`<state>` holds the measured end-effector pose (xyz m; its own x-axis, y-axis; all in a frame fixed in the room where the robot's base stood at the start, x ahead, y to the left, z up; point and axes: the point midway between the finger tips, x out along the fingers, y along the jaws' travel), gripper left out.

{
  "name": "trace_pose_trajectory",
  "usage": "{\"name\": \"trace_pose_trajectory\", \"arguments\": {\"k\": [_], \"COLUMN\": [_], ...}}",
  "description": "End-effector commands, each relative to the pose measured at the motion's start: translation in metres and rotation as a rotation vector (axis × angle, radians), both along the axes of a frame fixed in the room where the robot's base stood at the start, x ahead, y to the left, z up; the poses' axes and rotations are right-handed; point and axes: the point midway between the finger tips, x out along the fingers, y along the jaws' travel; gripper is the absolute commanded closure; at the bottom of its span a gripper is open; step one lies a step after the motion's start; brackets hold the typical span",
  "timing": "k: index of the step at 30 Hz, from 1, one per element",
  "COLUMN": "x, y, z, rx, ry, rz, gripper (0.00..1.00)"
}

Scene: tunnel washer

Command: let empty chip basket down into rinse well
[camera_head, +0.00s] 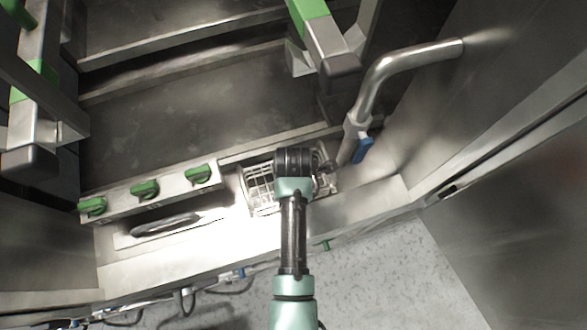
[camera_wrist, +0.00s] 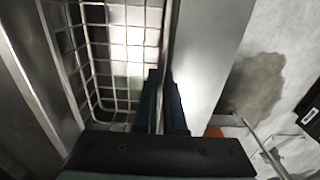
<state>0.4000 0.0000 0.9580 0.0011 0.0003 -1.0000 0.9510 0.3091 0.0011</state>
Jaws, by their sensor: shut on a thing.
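The chip basket (camera_head: 260,188) is a pale wire-mesh basket, partly covered by my wrist in the head view. In the wrist view the basket (camera_wrist: 122,50) fills the upper left and looks empty. My gripper (camera_wrist: 163,88) has its two dark fingers either side of the basket's near wall, shut on it. In the head view the fingers are hidden under my wrist. The basket is at a narrow opening in the metal ledge, which I take to be the rinse well; its rim is mostly hidden. I cannot tell how deep the basket sits.
A bent steel pipe (camera_head: 383,77) with a blue lever (camera_head: 362,149) stands close to the right of my wrist. A panel with green knobs (camera_head: 145,188) lies left. Green-marked metal frames (camera_head: 325,40) overhang at the top. Grey floor (camera_head: 390,270) is open in front.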

Motion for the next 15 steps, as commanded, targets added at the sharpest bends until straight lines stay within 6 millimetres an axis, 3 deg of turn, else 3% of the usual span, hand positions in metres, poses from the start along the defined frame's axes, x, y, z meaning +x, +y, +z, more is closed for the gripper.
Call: {"name": "trace_pose_trajectory", "arguments": {"k": [13,15], "x": [0.0012,0.0010], "y": [0.0000,0.0000], "z": [-0.0021,-0.0022], "rx": [0.000,0.000], "ry": [-0.003,-0.003], "rz": [0.000,0.000], "gripper": [1.00,0.80]}}
